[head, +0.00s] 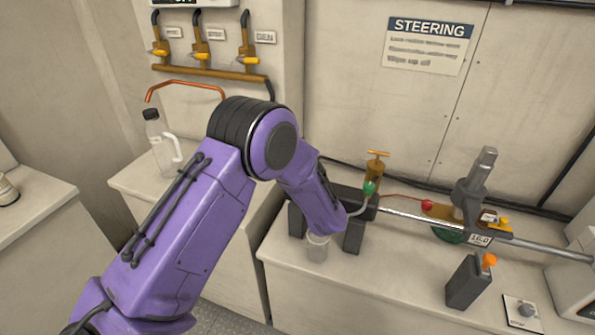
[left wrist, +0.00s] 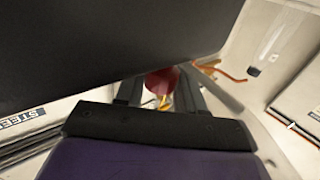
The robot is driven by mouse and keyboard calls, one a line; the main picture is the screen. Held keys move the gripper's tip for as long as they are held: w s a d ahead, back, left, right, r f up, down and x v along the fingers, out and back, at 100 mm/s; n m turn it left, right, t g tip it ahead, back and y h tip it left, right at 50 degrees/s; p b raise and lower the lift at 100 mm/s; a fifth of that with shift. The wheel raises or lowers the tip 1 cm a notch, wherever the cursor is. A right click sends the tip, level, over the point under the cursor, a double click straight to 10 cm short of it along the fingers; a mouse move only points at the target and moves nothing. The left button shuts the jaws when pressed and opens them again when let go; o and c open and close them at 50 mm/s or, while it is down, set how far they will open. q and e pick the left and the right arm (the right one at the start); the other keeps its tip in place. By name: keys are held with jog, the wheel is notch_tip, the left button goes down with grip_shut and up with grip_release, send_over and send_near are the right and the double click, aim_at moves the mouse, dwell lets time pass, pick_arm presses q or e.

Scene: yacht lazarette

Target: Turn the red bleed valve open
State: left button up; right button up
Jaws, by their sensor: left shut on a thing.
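My left gripper (left wrist: 160,90) shows its two dark fingers in the left wrist view, closed on a dark red knob, the red bleed valve (left wrist: 163,79). How far the valve is turned cannot be told. In the head view my purple left arm reaches down over the bench and hides the fingertips. A red round knob (head: 427,205) and a green one (head: 369,188) show beside the steering ram (head: 550,250). A pale hose runs from the green knob behind my arm. A clear cup (head: 317,250) stands below the arm's end. My right gripper is out of view.
A brass T-handle fitting (head: 376,168) stands behind the ram. A dark block with an orange knob (head: 467,284) sits on the front bench. A clear bottle (head: 158,145) stands on the left bench, below copper pipes and yellow-handled valves (head: 203,56). The front right bench has some bare room.

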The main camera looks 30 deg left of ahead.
pick_arm(q)
jog(key=shift+n+g+y, duration=0.4)
jog(key=shift+n+g, duration=0.1)
jog(key=shift+g, duration=0.2)
jog(key=o, duration=0.9)
jog(key=shift+s+d, duration=0.1)
jog(key=shift+d, duration=0.1)
jog(key=b+v, duration=0.2)
jog(key=v, duration=0.8)
jog(key=shift+b, duration=0.4)
